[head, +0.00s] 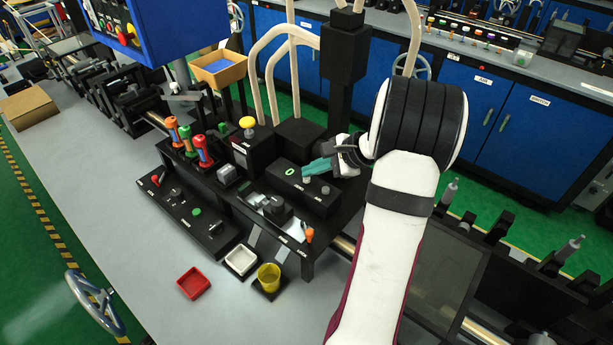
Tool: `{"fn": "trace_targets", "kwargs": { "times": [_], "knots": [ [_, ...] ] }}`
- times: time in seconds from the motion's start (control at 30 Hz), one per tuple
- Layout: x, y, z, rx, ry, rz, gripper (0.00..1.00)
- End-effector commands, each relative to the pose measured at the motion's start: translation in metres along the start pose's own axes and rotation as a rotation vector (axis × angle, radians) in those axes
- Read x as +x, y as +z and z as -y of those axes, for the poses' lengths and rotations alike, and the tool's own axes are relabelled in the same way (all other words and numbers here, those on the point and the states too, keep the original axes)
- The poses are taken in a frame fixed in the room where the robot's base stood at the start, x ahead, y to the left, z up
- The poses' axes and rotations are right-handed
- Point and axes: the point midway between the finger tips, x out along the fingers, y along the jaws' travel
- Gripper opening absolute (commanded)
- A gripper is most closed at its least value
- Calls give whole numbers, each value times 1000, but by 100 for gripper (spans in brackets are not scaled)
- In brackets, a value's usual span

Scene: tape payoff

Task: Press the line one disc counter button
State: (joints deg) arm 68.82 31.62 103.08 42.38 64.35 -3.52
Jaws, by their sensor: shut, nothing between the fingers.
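A black box with a small display showing a green 0 (290,171) sits on the raised black stand in the middle of the head view. It looks like a counter, but its label is too small to read. Small grey knobs or buttons (325,190) stand on its top, right of the display. My gripper (308,171) has teal fingertips and comes in from the right, over the right part of this box. The fingers are shut and empty. I cannot tell whether the fingertips touch the box, and they may hide part of its top.
Red, green and orange handled levers (204,152) and a yellow mushroom button (247,123) stand left and behind. A red tray (193,283), white tray (241,260) and yellow cup (269,277) stand in front.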

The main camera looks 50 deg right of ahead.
Motion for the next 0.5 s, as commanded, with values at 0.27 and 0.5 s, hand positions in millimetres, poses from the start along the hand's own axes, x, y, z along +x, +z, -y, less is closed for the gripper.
{"fn": "trace_targets", "kwargs": {
  "times": [0.27, 0.5],
  "knots": [
    [-10, 7, 7, 0, 0, 0, 0],
    [-10, 7, 7, 0, 0, 0, 0]
  ]
}}
